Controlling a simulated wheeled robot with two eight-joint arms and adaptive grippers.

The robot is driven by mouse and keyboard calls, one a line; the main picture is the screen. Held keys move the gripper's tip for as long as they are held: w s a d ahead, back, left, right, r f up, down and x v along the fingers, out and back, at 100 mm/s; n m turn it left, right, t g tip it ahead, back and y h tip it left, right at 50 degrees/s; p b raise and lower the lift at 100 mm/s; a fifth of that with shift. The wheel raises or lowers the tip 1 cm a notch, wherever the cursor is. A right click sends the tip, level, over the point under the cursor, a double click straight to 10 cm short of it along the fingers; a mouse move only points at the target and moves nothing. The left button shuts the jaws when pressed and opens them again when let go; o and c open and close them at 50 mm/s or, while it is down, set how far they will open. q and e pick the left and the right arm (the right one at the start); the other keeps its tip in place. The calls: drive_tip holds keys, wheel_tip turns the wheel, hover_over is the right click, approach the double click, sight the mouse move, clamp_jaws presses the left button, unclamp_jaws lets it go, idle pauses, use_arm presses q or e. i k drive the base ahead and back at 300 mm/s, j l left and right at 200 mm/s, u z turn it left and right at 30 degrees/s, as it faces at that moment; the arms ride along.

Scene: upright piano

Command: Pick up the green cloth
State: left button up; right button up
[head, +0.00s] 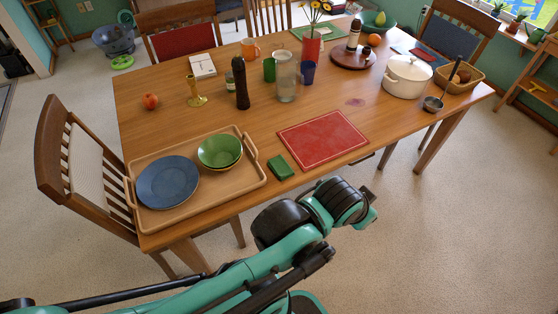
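The green cloth (281,167) is a small, dark green folded square. It lies flat on the wooden table (220,118) near its front edge, between the wooden tray and the red placemat. One of my arms reaches in from the lower left, and its black and teal joint is below and right of the cloth, in front of the table edge. No gripper fingers can be made out on it. My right gripper does not show. Nothing touches the cloth.
The tray (255,181) holds a blue plate (167,182) and a green bowl (220,151), left of the cloth. The red placemat (322,138) lies close on its right. A dark pepper mill (241,84) stands behind. Bare tabletop lies between the mill and cloth. A chair (75,165) stands at left.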

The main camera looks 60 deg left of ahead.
sight(278, 164)
drive_tip(key=u, duration=1.9)
